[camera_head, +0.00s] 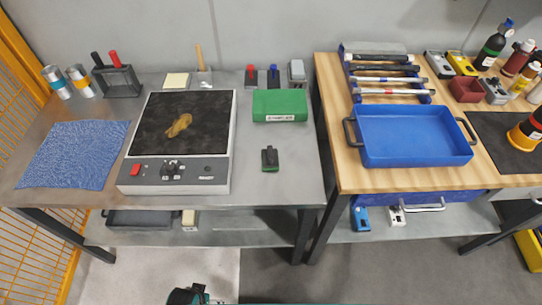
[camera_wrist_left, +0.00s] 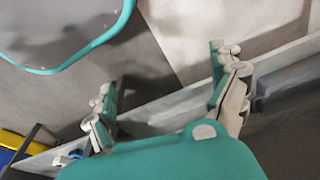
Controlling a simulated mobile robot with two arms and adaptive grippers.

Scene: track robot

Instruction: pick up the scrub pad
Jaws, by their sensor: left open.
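A small block with a black top and a green underside (camera_head: 269,158), which looks like the scrub pad, lies on the grey metal table (camera_head: 285,195), right of the black-topped device. In the left wrist view my left gripper (camera_wrist_left: 164,85) is open, with nothing between its fingers. That view shows floor and shelf edges behind the fingers, and no scrub pad. In the head view only a small dark and green part of my own body shows at the bottom edge. My right gripper is not in view.
A device with a dark plate (camera_head: 180,122) stands left of the pad. A green box (camera_head: 279,105) lies behind it. A wooden table with a blue tray (camera_head: 415,135) stands to the right. The metal tabletop around the pad is clear.

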